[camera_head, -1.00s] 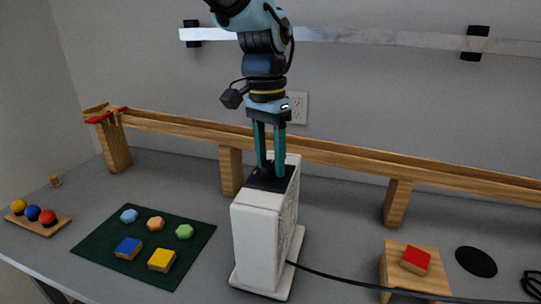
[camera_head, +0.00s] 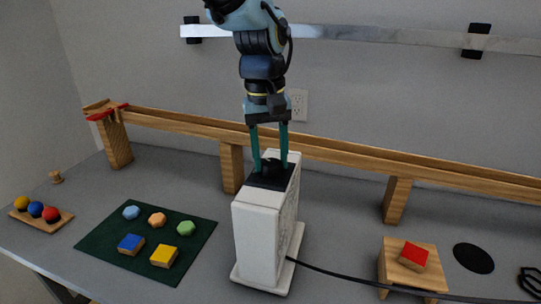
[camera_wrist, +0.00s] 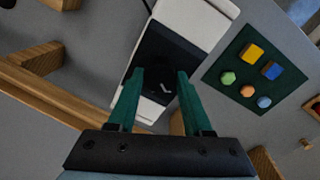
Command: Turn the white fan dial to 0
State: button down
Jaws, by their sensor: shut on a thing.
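The white fan (camera_head: 262,235) stands upright on the table in the middle of the head view. Its black top panel (camera_head: 272,181) carries a dark dial (camera_head: 271,165). My gripper (camera_head: 270,163) points straight down at the panel, and its green fingers are shut on the dial, one on each side. In the wrist view, the fingers of my gripper (camera_wrist: 161,76) flank the dial on the black panel (camera_wrist: 172,53), where a small white mark shows. The dial is dark against the panel, and I cannot read its setting or any numbers.
A wooden rail (camera_head: 340,158) on posts runs behind the fan. A green mat (camera_head: 105,262) with coloured pieces lies to the left. A wooden block (camera_head: 385,264) with a red piece stands to the right. The fan's black cable (camera_head: 340,279) crosses the table.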

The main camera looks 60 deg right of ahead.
aim_at(267, 164)
jog(key=n, duration=0.6)
jog(key=shift+p, duration=0.3)
jog(key=shift+n, duration=0.3)
jog(key=shift+c, duration=1.6)
grip_release()
notch_tip(267, 164, up, 11)
jog(key=b, duration=0.2)
jog(key=shift+a, duration=0.35)
jog(key=shift+w+f, duration=0.15)
